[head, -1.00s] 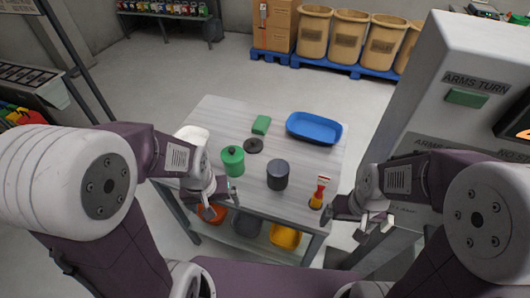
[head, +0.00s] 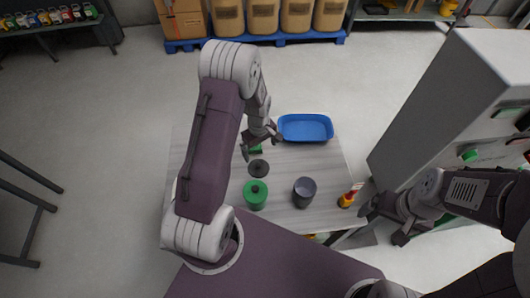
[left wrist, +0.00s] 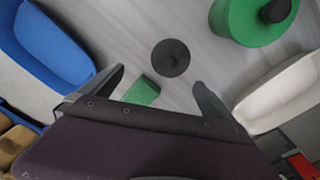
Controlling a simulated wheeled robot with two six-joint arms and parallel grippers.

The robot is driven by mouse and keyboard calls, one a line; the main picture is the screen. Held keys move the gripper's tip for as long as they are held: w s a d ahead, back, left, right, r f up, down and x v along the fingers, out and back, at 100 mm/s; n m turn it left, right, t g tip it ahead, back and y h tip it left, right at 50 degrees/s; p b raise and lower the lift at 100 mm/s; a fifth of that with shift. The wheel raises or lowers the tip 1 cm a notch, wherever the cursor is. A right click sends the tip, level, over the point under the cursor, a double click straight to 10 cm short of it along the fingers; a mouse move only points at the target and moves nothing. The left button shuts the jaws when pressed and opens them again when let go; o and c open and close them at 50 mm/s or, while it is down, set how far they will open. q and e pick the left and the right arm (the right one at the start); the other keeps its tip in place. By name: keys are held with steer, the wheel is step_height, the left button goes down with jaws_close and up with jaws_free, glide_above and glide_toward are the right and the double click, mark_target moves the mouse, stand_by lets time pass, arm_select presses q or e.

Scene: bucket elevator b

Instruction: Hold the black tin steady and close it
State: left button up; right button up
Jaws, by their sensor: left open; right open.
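The black tin (head: 304,192) stands upright on the grey table, its top open. A dark round lid with a small knob (head: 258,168) lies flat on the table, behind and left of the tin. It also shows in the left wrist view (left wrist: 170,58), just beyond my fingertips. My left gripper (head: 261,144) is open and empty above the table, behind the lid; its fingers also show in the left wrist view (left wrist: 158,80). My right gripper (head: 383,224) is open and empty off the table's right front corner, apart from the tin.
A green lidded tin (head: 256,194) stands left of the black tin. A green block (left wrist: 142,90) lies close to the lid. A white container (left wrist: 285,95) shows in the wrist view.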

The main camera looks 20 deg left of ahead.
mark_target(258, 165)
arm_select(q)
steer(key=shift+s+a+f+g+p, duration=0.15)
steer(key=shift+s+g+p, duration=0.2)
steer(key=shift+s, duration=0.35)
steer(key=shift+s+f, duration=0.1)
steer(key=shift+s, duration=0.2)
steer(key=shift+d, duration=0.4)
steer(key=shift+a, duration=0.25)
steer(key=shift+a+f+p, duration=0.1)
steer(key=shift+f+p, duration=0.2)
steer(key=shift+f, duration=0.1)
step_height(258, 165, down, 2)
steer(key=shift+f+p, duration=0.15)
steer(key=shift+p, duration=0.25)
steer(key=shift+f, duration=0.4)
arm_select(e)
steer(key=r, duration=0.1)
steer(key=d+r, duration=0.1)
steer(key=shift+r, duration=0.3)
